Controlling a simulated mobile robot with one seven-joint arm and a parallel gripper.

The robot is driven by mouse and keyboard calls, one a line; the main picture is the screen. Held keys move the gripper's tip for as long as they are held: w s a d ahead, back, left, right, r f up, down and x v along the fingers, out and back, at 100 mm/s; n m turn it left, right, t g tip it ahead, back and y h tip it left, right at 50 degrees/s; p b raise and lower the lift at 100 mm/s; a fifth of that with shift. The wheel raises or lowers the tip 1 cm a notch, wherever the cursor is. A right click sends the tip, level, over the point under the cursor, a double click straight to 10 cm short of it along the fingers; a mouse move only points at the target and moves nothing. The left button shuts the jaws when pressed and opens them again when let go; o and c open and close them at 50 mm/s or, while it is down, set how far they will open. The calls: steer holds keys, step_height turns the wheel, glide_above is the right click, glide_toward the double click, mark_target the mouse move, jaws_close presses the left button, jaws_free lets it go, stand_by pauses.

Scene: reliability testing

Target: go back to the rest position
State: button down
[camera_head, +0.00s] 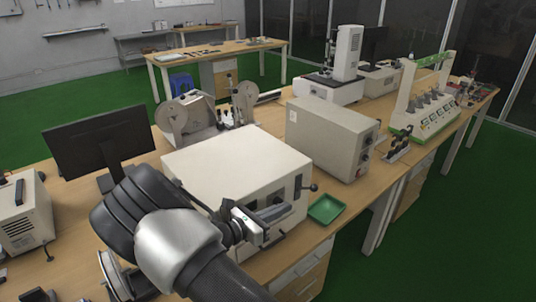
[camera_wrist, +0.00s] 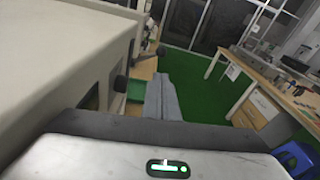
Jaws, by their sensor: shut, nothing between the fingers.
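My gripper (camera_head: 272,211) is in front of the large white box-shaped machine (camera_head: 235,168) on the near bench, close to its front face. In the wrist view, my gripper's fingers (camera_wrist: 162,98) are together with nothing visible between them. The white machine (camera_wrist: 60,50) fills the left of that view, beside the fingers. In the head view my arm comes up from the bottom edge and hides part of the machine's lower front.
A green tray (camera_head: 327,208) lies on the bench right of the machine. A beige instrument box (camera_head: 332,137) stands behind it. A black monitor (camera_head: 98,138) is at the left. Green floor (camera_head: 440,220) is open at the right.

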steer(key=s+d+r+m+g+y, duration=0.5)
steer(key=s+d+r+m+g, duration=0.45)
steer(key=m, duration=0.35)
steer(key=s+a+r+m+t+y, duration=0.2)
steer(key=s+r+m, duration=0.4)
steer(key=s, duration=0.3)
steer(key=s+a+r+m+t+y, duration=0.2)
steer(key=s+r+m+t+y, duration=0.2)
steer(key=s+r, duration=0.5)
steer(key=s+m+y, duration=0.1)
steer(key=m+y, duration=0.1)
steer(key=m, duration=0.1)
steer(key=shift+r+y+p, duration=0.25)
steer(key=shift+y+p, duration=0.05)
steer(key=shift+p, duration=0.1)
steer(key=c, duration=2.5)
jaws_free()
steer(key=shift+a, duration=0.1)
